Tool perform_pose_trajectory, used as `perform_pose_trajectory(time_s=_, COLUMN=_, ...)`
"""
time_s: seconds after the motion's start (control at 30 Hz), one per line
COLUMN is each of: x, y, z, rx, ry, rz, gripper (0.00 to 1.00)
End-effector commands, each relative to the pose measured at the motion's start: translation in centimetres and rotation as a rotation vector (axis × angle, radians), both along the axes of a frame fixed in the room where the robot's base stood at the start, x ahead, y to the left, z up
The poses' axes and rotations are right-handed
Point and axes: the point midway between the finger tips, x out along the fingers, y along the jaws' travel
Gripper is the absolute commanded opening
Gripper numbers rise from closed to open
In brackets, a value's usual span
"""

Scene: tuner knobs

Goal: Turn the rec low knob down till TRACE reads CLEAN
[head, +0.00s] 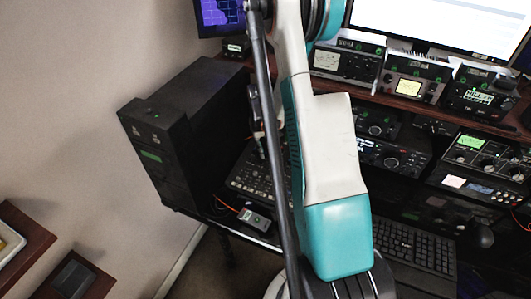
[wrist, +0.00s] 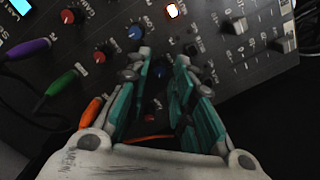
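A dark panel of knobs (head: 248,178) lies on the desk, partly behind my arm in the head view. The wrist view shows the panel (wrist: 205,60) close up, with red and blue knobs. My gripper (wrist: 164,62) is over it, its teal fingers apart with a gap between them. A small blue knob (wrist: 161,77) shows in that gap; I see no clear contact. Other knobs stand just beyond, a red one (wrist: 102,57) and a blue one (wrist: 135,32). The labels are too small to tell which knob is rec low. I cannot read TRACE anywhere.
Purple (wrist: 28,50), green (wrist: 62,83) and orange (wrist: 90,112) plugs stick up left of my gripper. Slider caps (wrist: 238,26) stand at right. A black tower (head: 175,125) is left of the panel, a keyboard (head: 415,247) to its right, radios (head: 390,158) behind.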

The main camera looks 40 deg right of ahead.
Motion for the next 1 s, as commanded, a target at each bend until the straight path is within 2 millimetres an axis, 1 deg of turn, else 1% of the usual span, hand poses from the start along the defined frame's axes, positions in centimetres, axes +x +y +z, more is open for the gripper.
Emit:
perform_pose_trajectory(time_s=0.03, x=-0.03, y=-0.03, z=-0.52, rx=0.000, ry=0.000, rz=0.000, gripper=0.22)
perform_pose_trajectory(time_s=0.13, x=-0.06, y=-0.05, z=-0.98, rx=0.000, ry=0.000, rz=0.000, gripper=0.22)
perform_pose_trajectory(time_s=0.43, x=-0.06, y=-0.06, z=-1.10, rx=0.000, ry=0.000, rz=0.000, gripper=0.22)
perform_pose_trajectory(time_s=0.47, x=-0.06, y=-0.06, z=-1.10, rx=0.000, ry=0.000, rz=0.000, gripper=0.18)
perform_pose_trajectory(time_s=0.5, x=-0.06, y=-0.06, z=-1.10, rx=0.000, ry=0.000, rz=0.000, gripper=0.09)
perform_pose_trajectory(time_s=0.53, x=-0.06, y=-0.07, z=-1.09, rx=0.000, ry=0.000, rz=0.000, gripper=0.02)
perform_pose_trajectory(time_s=0.57, x=-0.06, y=-0.06, z=-1.09, rx=0.000, ry=0.000, rz=0.000, gripper=0.00)
perform_pose_trajectory(time_s=0.87, x=-0.08, y=-0.04, z=-1.11, rx=-0.001, ry=0.001, rz=0.012, gripper=0.00)
perform_pose_trajectory(time_s=1.0, x=-0.08, y=-0.02, z=-1.15, rx=-0.002, ry=0.006, rz=0.053, gripper=0.00)
